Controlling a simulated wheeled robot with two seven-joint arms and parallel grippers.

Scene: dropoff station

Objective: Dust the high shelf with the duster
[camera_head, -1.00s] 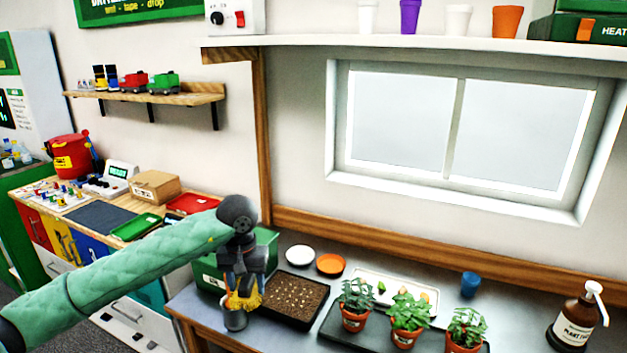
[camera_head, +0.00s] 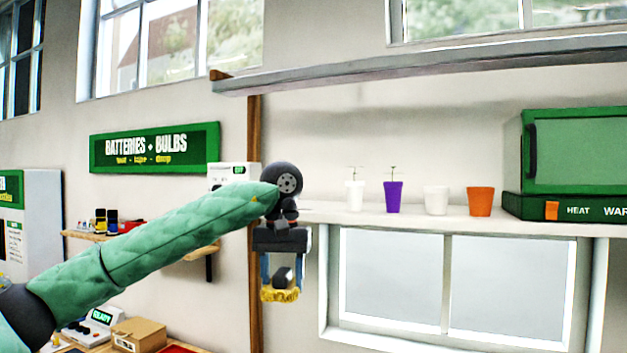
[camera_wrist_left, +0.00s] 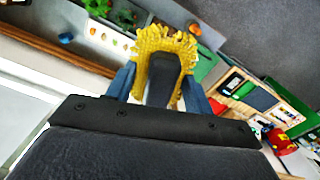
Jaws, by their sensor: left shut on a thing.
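My left gripper (camera_head: 281,272) is shut on the duster, which has a black handle and a yellow fringed head (camera_head: 280,295). The duster hangs head down in the air, left of the window and below the level of the white shelf. In the left wrist view the yellow head (camera_wrist_left: 165,42) shows between the blue fingers of the gripper (camera_wrist_left: 165,78). A long grey high shelf (camera_head: 400,76) runs along the wall near the top of the head view, above and apart from the duster. Its top surface is hardly visible. My right gripper is not in view.
The lower white shelf (camera_head: 335,212) holds several pots, including a purple pot (camera_head: 393,197) and an orange pot (camera_head: 480,201). A green heat warmer (camera_head: 570,160) stands at its right end. The wall between the two shelves is clear.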

